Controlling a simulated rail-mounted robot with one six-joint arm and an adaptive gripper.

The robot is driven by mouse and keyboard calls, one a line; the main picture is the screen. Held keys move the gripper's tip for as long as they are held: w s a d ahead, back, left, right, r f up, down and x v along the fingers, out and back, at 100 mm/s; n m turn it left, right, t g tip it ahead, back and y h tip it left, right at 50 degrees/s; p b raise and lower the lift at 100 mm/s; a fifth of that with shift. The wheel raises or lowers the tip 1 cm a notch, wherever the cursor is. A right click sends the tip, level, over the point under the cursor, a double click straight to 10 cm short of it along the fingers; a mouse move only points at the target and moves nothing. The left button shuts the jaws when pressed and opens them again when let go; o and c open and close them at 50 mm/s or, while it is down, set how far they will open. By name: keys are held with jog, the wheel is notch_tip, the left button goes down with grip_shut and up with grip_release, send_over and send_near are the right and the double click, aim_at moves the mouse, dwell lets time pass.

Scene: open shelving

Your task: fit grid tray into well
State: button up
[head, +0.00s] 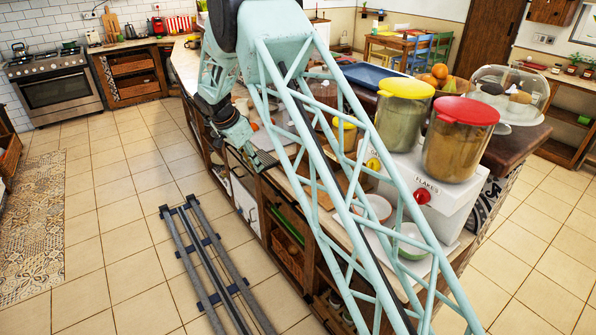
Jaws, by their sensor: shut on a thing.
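My arm reaches over the left edge of the long counter, and my gripper (248,146) is at its end, low beside the counter edge. It is shut on a small grey slatted piece, which looks like the grid tray (265,160). The piece is at the level of the counter's edge; whether it touches the counter is too small to tell. The well cannot be made out; my arm's lattice link hides part of the counter.
On the counter's right stand a dispenser (440,205) with red-lidded (460,150) and yellow-lidded (402,115) jars, a green bowl (413,241) and a glass dome (515,88). Shelves with baskets (288,256) lie below the edge. The tiled floor left of the counter is mostly open.

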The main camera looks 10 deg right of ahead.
jog(key=s+d+m, duration=0.1)
jog(key=s+d, duration=1.4)
jog(key=s, duration=0.2)
jog(key=shift+d, duration=0.25)
jog(key=shift+w, duration=0.1)
jog(key=w, duration=0.5)
jog(key=w+f+p, duration=0.1)
jog(key=w, duration=0.4)
jog(key=w+p, duration=0.1)
jog(key=w, duration=0.4)
jog(key=shift+w+f, duration=0.25)
jog(key=shift+w, duration=0.15)
jog(key=shift+f, duration=0.1)
jog(key=shift+f, duration=1.65)
jog(key=shift+f, duration=0.2)
